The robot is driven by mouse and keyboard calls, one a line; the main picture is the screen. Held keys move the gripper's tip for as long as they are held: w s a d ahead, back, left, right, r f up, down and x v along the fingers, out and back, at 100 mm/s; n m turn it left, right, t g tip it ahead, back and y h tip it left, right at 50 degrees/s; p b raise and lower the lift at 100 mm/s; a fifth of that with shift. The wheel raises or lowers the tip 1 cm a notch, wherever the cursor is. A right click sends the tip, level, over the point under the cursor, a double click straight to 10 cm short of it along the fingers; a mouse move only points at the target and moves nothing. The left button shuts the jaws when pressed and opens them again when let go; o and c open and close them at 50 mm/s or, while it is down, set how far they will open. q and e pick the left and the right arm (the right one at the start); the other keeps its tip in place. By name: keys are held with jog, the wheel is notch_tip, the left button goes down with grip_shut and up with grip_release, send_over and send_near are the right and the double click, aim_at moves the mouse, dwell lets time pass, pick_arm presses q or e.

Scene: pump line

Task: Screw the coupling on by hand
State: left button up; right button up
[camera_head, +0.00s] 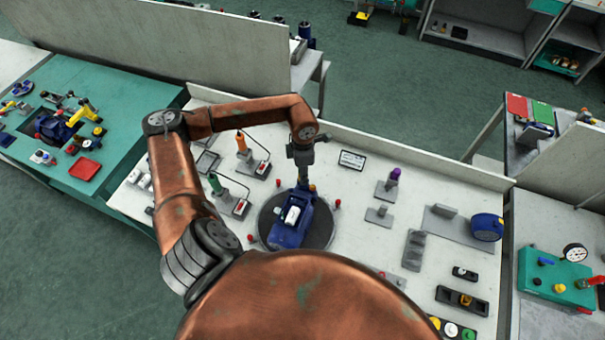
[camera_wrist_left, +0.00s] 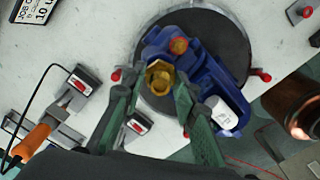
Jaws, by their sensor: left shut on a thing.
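A blue pump (camera_head: 290,227) with a white cylindrical part lies on a dark round plate (camera_head: 266,205) on the white bench. In the left wrist view the pump (camera_wrist_left: 225,78) also shows a red-orange round fitting (camera_wrist_left: 178,46). My left gripper (camera_head: 305,178) points down at the pump's far end. In the wrist view the fingers of my left gripper (camera_wrist_left: 158,92) are closed on a brass hexagonal coupling (camera_wrist_left: 160,76). The coupling is over the pump's end; I cannot tell whether its thread is engaged. My right gripper is not in view.
Red knobs (camera_head: 337,204) stand around the plate. An orange-handled tool (camera_head: 242,143) and a green-handled tool (camera_head: 215,184) stand in holders at left. A purple-topped part (camera_head: 393,175) and a blue tape-like roll (camera_head: 487,227) are at right. A low wall (camera_head: 420,160) runs behind the bench.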

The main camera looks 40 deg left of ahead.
pick_arm(q)
jog(key=shift+f, duration=0.2)
dwell(0.5)
jog(key=o, duration=1.2)
jog(key=shift+o, duration=0.2)
jog(key=shift+r+p, duration=1.2)
jog(key=shift+r, duration=1.85)
notch_tip(320, 180, up, 12)
